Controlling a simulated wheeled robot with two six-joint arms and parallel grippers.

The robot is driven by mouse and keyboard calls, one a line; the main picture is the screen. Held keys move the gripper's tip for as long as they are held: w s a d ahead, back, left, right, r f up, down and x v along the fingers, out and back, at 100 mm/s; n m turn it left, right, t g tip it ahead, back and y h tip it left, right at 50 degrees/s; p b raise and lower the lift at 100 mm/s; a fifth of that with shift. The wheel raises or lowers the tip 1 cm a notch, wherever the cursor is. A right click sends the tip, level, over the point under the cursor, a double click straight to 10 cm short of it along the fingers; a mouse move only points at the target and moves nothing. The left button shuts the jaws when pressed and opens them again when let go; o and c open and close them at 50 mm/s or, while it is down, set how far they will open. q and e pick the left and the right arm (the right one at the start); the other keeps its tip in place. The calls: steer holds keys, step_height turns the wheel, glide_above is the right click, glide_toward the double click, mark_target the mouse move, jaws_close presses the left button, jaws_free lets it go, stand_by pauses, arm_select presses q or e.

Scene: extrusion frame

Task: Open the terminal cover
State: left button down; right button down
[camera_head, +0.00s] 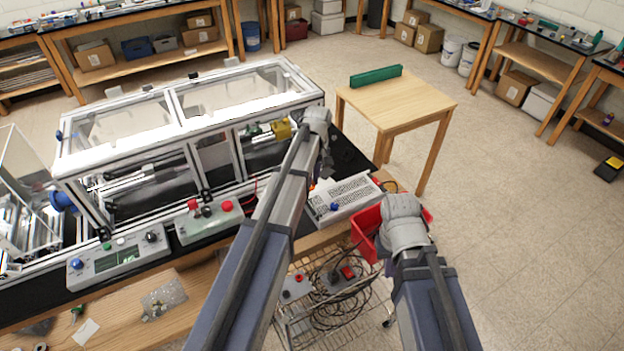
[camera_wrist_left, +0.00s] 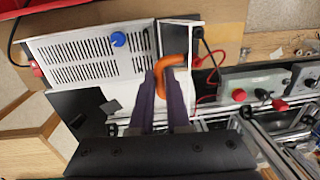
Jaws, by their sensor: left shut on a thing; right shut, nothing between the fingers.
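My left gripper (camera_wrist_left: 161,78) is shut on an orange looped handle (camera_wrist_left: 178,56), as the left wrist view shows. The handle stands in front of a dark panel with a white edge (camera_wrist_left: 196,40), beside the power supply; this looks like the terminal cover, but how far it is open I cannot tell. In the head view my left gripper (camera_head: 322,168) is above the power supply's left end, and its own arm hides much of that spot. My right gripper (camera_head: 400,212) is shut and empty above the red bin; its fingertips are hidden.
The white power supply (camera_head: 350,196) with a blue knob lies right of the handle. A control box with red buttons (camera_head: 208,222) and a framed clear enclosure (camera_head: 180,115) stand to the left. A red bin (camera_head: 366,222) is below my right arm. A small wooden table (camera_head: 400,100) stands behind.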

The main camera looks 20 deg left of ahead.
arm_select(q)
steer(key=c, duration=0.9)
jaws_free()
steer(key=shift+a, duration=0.1)
steer(key=shift+r, duration=0.1)
steer(key=r+p, duration=0.7)
steer(key=p, duration=0.1)
steer(key=shift+w+d+r, duration=0.2)
steer(key=shift+w+r, duration=0.05)
steer(key=shift+r, duration=0.05)
